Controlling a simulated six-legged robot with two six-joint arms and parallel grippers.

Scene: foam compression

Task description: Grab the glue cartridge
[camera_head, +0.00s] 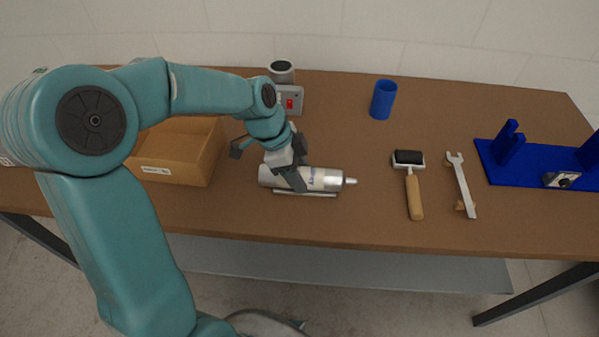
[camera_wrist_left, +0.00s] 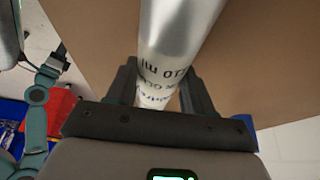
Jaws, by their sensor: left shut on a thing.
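The silver glue cartridge (camera_head: 325,179) lies on its side near the middle of the brown table, with its nozzle pointing right. A thin flat holder shows just under it. My left gripper (camera_head: 297,182) comes down from above and is shut around the cartridge's body. In the left wrist view the cartridge (camera_wrist_left: 170,45), with printed lettering, runs between the two dark fingers of the gripper (camera_wrist_left: 160,90). Part of the cartridge is hidden behind the fingers in the head view. My right gripper does not show.
A cardboard box (camera_head: 180,152) stands left of the cartridge. Behind are a device with a red button (camera_head: 289,103) and a blue cup (camera_head: 383,100). To the right lie a roller (camera_head: 414,190), a wrench (camera_head: 462,188) and a blue stand (camera_head: 530,172).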

